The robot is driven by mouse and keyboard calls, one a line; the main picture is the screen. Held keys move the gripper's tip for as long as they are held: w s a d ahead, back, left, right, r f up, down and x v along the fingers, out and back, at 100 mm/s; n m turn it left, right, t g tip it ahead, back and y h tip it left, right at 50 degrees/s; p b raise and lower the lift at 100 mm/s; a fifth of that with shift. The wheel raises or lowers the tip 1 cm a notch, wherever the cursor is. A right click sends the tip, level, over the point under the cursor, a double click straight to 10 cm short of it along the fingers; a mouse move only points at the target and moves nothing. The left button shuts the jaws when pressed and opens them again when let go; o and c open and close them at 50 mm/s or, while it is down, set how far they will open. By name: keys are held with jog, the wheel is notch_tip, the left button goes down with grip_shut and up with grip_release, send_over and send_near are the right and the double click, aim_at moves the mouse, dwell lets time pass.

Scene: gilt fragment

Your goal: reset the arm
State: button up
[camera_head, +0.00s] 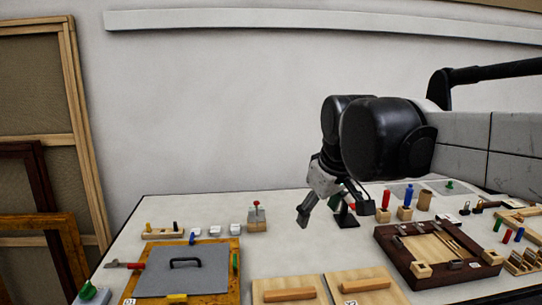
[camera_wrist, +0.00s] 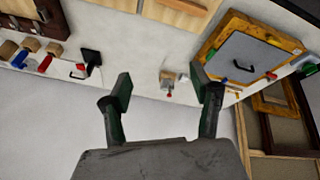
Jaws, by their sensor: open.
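My gripper (camera_head: 335,212) is above the white table (camera_head: 295,240), toward its back part. In the wrist view my gripper (camera_wrist: 163,92) shows two dark green-black fingers spread wide apart, with nothing held between them. The arm reaches in from the right in the head view and bends down at a black joint. Below and beyond the fingers in the wrist view is a small wooden block with a red-tipped pin (camera_wrist: 168,82). It also shows in the head view (camera_head: 257,218), left of my gripper and apart from it.
A grey panel with a black handle (camera_head: 187,270) lies in a yellow wooden frame at the left. Two light boards with wooden bars (camera_head: 288,294) lie at the front. Red and blue cylinders (camera_head: 386,198) stand behind the tray.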

jog(key=s+d+f+m+t, duration=0.1)
jog(key=s+d+f+m, duration=0.2)
jog(key=s+d+f, duration=0.2)
jog(key=s+d+f+m+t+h, duration=0.1)
jog(key=s+d+f+m, duration=0.2)
jog(key=s, duration=0.9)
notch_tip(320, 180, down, 3)
jog(key=shift+d+f+m, duration=0.1)
jog(key=shift+d+m, duration=0.2)
jog(key=shift+d, duration=0.6)
